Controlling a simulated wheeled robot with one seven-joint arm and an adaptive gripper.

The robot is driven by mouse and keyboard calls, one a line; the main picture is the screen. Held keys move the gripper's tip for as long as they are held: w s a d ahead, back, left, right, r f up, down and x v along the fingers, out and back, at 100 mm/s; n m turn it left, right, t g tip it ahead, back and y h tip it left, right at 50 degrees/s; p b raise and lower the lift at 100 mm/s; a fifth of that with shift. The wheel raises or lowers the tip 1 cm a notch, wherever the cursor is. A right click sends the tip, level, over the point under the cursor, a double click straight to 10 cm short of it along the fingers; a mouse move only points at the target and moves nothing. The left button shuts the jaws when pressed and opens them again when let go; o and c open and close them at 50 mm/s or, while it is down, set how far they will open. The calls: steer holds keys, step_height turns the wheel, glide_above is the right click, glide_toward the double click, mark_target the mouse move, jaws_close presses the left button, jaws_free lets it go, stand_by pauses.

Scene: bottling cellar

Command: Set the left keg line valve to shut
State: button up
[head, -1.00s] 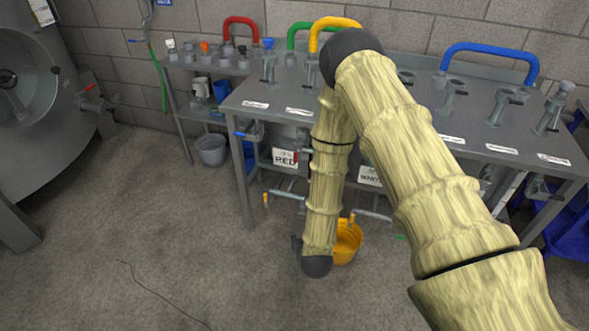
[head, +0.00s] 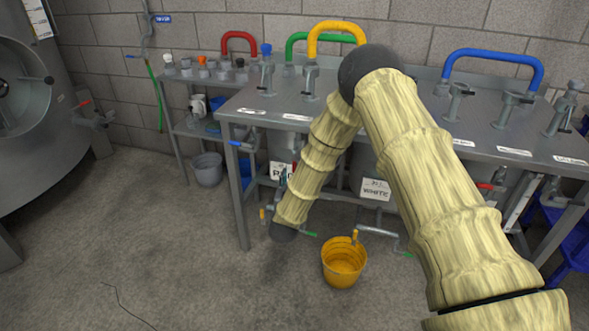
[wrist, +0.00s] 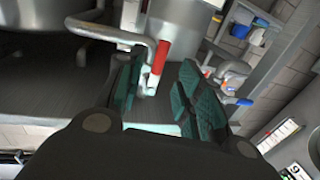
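In the wrist view, a red lever with a pale band (wrist: 158,62) stands by a bent grey pipe (wrist: 105,32). It appears to be a valve handle on the left keg's line; I cannot read its setting. My gripper (wrist: 160,98) is open, with teal-padded fingers on either side of the lever's lower end. I see no clear contact. In the head view my forearm hides the gripper and much of the left keg's RED sign (head: 277,171). A yellow handle (head: 262,214) and a green handle (head: 310,234) show on low pipes nearby.
A yellow bucket (head: 344,268) stands on the floor right of my wrist. The WHITE sign (head: 375,190) hangs under the steel table (head: 400,130). A blue handle (head: 240,144) sits at the table's left edge, a grey bucket (head: 207,168) beyond.

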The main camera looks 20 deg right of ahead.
mark_target(295, 161)
steer(key=x, duration=0.7)
steer(key=shift+w+d+b, duration=0.1)
steer(key=shift+w+b, duration=0.15)
steer(key=shift+b, duration=0.15)
jaws_close()
